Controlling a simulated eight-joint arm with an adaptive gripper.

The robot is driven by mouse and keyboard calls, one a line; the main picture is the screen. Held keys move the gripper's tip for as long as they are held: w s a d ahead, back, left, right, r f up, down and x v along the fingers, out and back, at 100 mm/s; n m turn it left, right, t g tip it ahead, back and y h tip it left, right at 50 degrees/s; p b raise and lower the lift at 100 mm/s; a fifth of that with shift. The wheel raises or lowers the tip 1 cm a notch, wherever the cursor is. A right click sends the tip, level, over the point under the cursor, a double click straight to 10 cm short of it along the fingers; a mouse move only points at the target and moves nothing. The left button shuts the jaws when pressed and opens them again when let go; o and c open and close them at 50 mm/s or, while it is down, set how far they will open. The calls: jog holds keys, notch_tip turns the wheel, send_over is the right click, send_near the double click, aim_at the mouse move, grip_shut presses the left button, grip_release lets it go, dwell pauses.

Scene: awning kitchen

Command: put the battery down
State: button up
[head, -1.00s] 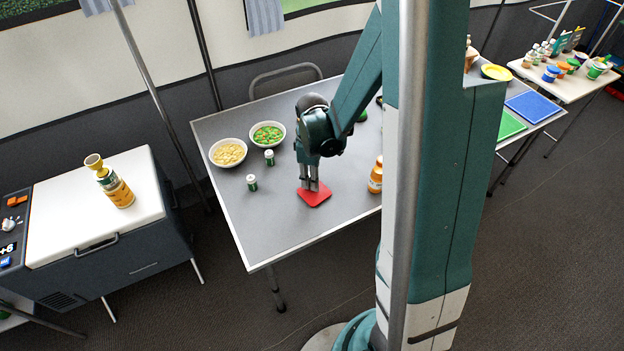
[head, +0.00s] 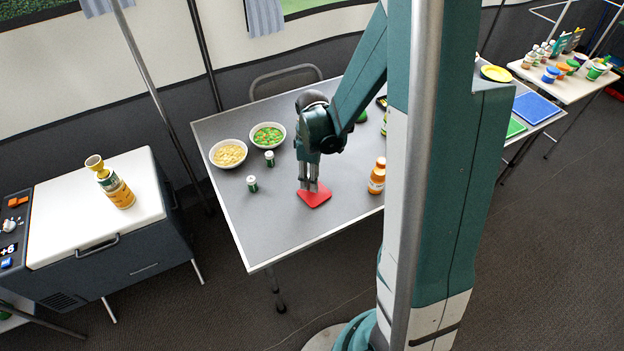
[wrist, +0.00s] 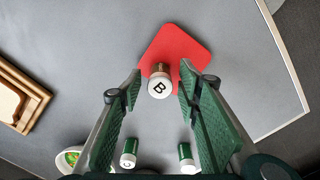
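In the wrist view a battery (wrist: 159,83) with a copper-brown body and a white top marked "B" stands upright on the red mat (wrist: 183,42). My gripper (wrist: 160,72) has one finger on each side of it, with a visible gap between each fingertip and the battery, so it is open. In the head view my gripper (head: 309,187) points straight down over the red mat (head: 317,199). The battery cannot be made out there between the fingers.
Two green-and-white batteries (head: 269,158) (head: 252,184) stand left of my gripper, near a bowl of pasta (head: 228,153) and a bowl of vegetables (head: 268,134). An orange bottle (head: 377,176) stands to the right. The table front (head: 265,235) is clear.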

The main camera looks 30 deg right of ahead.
notch_tip(320, 180, up, 10)
jog(key=shift+r+p, duration=0.2)
jog(key=shift+p, duration=1.05)
jog(key=s+a+r+m+t, duration=0.3)
jog(key=s+a+r+m, duration=0.1)
jog(key=s+r, duration=0.4)
jog(key=s+a+r+m+t, duration=0.4)
jog(key=s+a+r, duration=0.3)
jog(key=r, duration=0.4)
jog(key=shift+s+r+m, duration=0.25)
jog(key=shift+s+m, duration=0.15)
jog(key=shift+m, duration=0.1)
jog(key=shift+o, duration=0.5)
dwell(0.3)
